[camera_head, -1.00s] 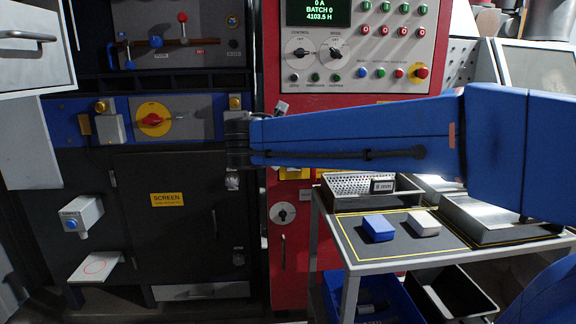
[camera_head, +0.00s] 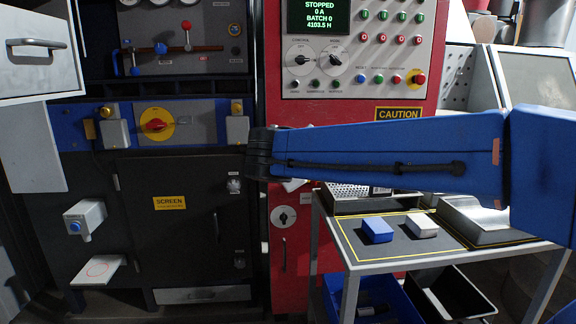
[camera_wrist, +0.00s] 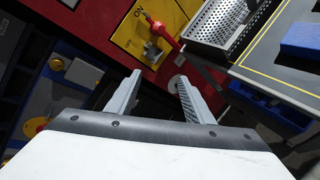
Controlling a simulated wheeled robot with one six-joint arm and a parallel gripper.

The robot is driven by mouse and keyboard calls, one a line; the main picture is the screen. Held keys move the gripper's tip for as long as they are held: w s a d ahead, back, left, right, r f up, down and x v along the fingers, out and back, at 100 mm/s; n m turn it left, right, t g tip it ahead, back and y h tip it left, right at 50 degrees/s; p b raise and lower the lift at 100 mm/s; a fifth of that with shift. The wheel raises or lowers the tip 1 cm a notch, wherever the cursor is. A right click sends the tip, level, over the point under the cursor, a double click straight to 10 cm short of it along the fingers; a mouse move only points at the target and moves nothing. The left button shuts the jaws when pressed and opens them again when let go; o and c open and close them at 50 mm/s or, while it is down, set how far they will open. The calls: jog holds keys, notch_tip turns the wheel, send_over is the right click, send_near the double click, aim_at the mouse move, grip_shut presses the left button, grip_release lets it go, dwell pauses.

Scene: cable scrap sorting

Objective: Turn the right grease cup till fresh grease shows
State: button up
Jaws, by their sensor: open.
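The right grease cup (camera_head: 237,107) is a brass-coloured round cap on a pale grey block (camera_head: 237,130), at the right end of the blue strip. Its front shows clear of my arm in the head view. In the wrist view the cup (camera_wrist: 57,62) is at the left, beside its grey block (camera_wrist: 84,74). My gripper (camera_wrist: 158,79) is open and empty, its fingers apart before the red panel and well to the right of the cup. In the head view my arm mostly hides it. I cannot make out any grease at the cup.
A matching left cup (camera_head: 107,111) sits along the strip, with a red-and-yellow rotary switch (camera_head: 156,125) between. A red handle (camera_wrist: 162,34) on a yellow plate (camera_wrist: 138,28) stands beyond my fingers. A table (camera_head: 350,246) with trays is at the right.

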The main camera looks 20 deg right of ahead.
jog(key=w+a+r+n+t, duration=0.3)
jog(key=w+a+r+n, duration=0.25)
jog(key=w, duration=0.35)
jog(key=n+t+y, duration=0.2)
jog(key=n+t, duration=0.1)
jog(key=n, duration=0.4)
send_near(236, 108)
jog(key=x, duration=1)
jog(key=shift+w, duration=0.2)
jog(key=c, duration=1)
